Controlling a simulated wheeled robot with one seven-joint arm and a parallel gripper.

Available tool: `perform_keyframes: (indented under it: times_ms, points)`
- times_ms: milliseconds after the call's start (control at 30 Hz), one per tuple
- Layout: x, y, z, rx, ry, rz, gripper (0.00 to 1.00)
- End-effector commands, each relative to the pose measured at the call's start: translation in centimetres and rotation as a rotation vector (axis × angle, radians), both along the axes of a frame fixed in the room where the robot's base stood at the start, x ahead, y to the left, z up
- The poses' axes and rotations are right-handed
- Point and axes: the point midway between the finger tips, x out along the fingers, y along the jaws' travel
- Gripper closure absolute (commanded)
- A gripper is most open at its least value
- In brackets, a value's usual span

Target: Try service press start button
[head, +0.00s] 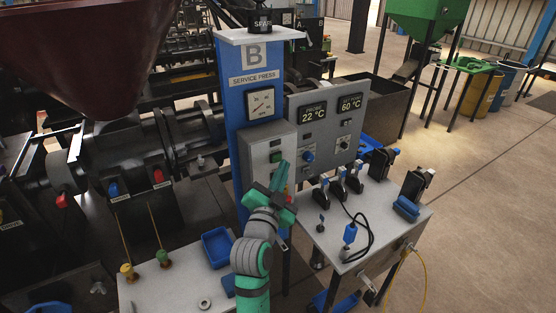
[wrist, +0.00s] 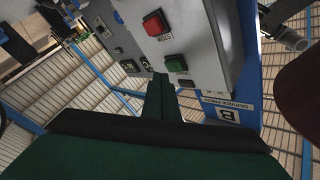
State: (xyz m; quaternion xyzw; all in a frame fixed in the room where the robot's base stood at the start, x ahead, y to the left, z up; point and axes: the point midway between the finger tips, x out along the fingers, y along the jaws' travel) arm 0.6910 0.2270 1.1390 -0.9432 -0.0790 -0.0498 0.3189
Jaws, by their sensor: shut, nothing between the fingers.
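The service press has a blue column (head: 236,108) with a "B" sign and a grey control box (head: 256,152) on its front. A green push button (head: 275,157) sits on the box; it also shows in the wrist view (wrist: 176,63), close to the fingertips. A red push button (wrist: 155,23) is beside it in the wrist view. My gripper (head: 283,168) is shut and empty, in front of the box just below and right of the green button. In the wrist view its fingers (wrist: 162,80) end slightly left of the green button. I cannot tell whether they touch the box.
A grey panel (head: 327,125) with temperature displays stands right of the box. A bench (head: 330,245) in front of it holds black levers (head: 337,188) and a blue probe (head: 350,233) on a black cable. A blue tray (head: 217,247) lies left of my arm.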

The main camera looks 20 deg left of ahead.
Motion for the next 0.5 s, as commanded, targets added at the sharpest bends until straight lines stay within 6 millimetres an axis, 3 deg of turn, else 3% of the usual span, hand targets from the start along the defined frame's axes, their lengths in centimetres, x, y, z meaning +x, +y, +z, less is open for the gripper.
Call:
perform_keyframes:
  times_ms: [500]
  points:
    - [0.55,0.71,0.04,0.000,0.000,0.000,1.00]
